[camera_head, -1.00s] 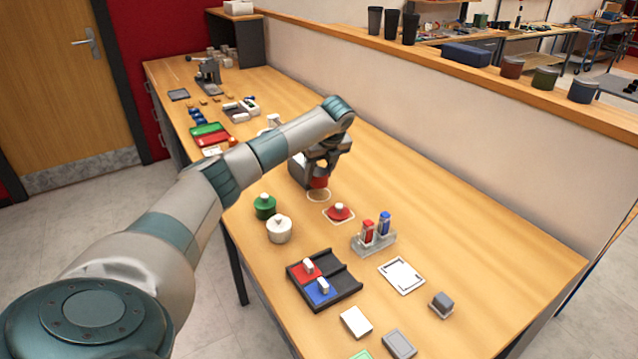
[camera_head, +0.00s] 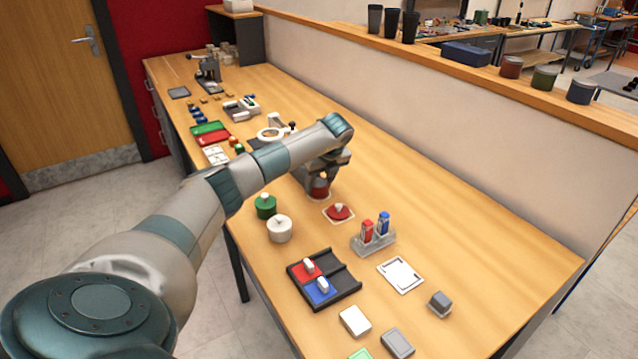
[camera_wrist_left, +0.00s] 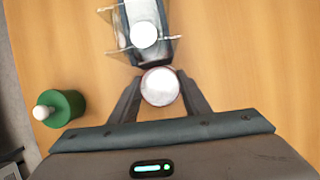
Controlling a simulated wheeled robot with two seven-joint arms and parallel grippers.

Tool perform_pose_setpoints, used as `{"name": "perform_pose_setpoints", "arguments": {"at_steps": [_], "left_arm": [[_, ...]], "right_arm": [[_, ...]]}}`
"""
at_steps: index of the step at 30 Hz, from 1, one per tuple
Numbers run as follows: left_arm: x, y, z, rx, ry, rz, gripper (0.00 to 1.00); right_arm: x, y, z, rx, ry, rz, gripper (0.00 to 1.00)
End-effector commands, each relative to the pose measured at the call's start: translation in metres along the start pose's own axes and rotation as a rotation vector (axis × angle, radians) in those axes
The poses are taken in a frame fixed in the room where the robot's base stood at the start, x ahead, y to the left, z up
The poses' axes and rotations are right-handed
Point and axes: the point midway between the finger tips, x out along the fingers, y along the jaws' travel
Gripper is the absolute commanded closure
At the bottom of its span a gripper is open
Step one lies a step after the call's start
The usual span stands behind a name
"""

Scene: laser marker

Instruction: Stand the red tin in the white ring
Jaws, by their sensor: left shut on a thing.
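My right gripper is not in view.
A red lid (camera_head: 339,212) on a white-outlined square lies close in front. A green pot (camera_head: 265,207) and white pot (camera_head: 279,230) stand left. A rack (camera_head: 373,242) with red and blue pieces is front right. A clear-walled fixture (camera_wrist_left: 143,35) is beyond the tin.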

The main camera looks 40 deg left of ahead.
Motion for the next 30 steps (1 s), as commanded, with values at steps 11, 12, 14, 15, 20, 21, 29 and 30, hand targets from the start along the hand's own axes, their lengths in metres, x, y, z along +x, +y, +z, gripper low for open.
{"name": "perform_pose_setpoints", "arguments": {"at_steps": [11,12,14,15,20,21,29,30], "left_arm": [[0.002,0.000,-0.001,0.000,0.000,0.000,0.38],[0.002,0.000,-0.001,0.000,0.000,0.000,0.38],[0.002,0.000,-0.001,0.000,0.000,0.000,0.38],[0.002,0.000,-0.001,0.000,0.000,0.000,0.38],[0.001,0.000,-0.001,0.000,0.000,0.000,0.38],[0.001,0.000,-0.001,0.000,0.000,0.000,0.38],[-0.013,-0.001,0.000,0.001,0.000,-0.003,0.38],[-0.019,-0.001,-0.001,0.002,0.000,-0.004,0.38]], "right_arm": [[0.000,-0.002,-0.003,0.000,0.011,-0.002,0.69],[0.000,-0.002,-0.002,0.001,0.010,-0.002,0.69],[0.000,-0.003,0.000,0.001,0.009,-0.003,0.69],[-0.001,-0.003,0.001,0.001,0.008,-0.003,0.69],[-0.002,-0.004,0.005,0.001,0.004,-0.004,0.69],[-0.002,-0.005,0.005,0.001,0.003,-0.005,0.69],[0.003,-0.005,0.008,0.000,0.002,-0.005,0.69],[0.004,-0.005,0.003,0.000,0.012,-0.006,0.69]]}}
